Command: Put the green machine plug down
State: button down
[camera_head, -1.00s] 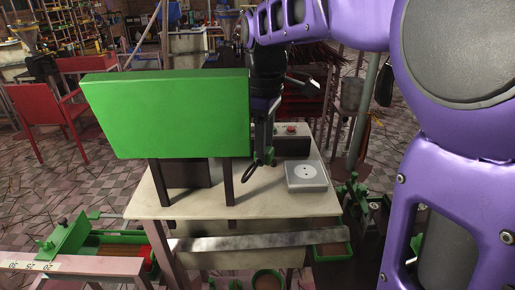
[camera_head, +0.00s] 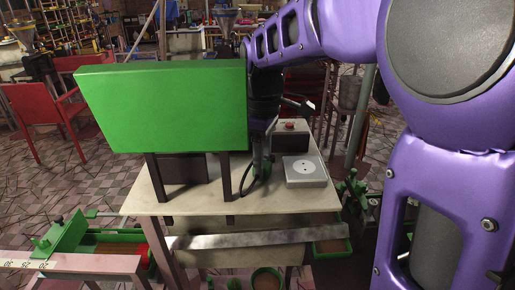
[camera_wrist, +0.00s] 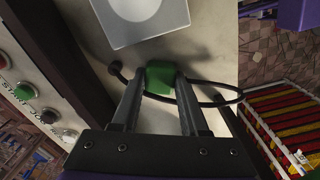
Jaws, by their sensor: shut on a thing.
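The green machine plug (camera_wrist: 160,78) is between the two fingertips of my gripper (camera_wrist: 158,88), which is shut on it. Its black cable (camera_wrist: 222,98) loops out to the right in the wrist view. The plug is over the pale tabletop, close to it; I cannot tell if it touches. A light grey socket box (camera_wrist: 143,18) lies just ahead of the plug in the wrist view, apart from it.
The green panel (camera_head: 160,105) stands on dark posts at the pale table's (camera_head: 265,203) left. A box with a red button (camera_head: 290,126) sits behind the socket. A panel with green and red buttons (camera_wrist: 25,91) is at the wrist view's left. The front tabletop is clear.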

jog(key=shift+c, duration=2.1)
grip_release()
jog(key=shift+r, duration=0.1)
notch_tip(320, 180, up, 13)
jog(key=p, duration=0.3)
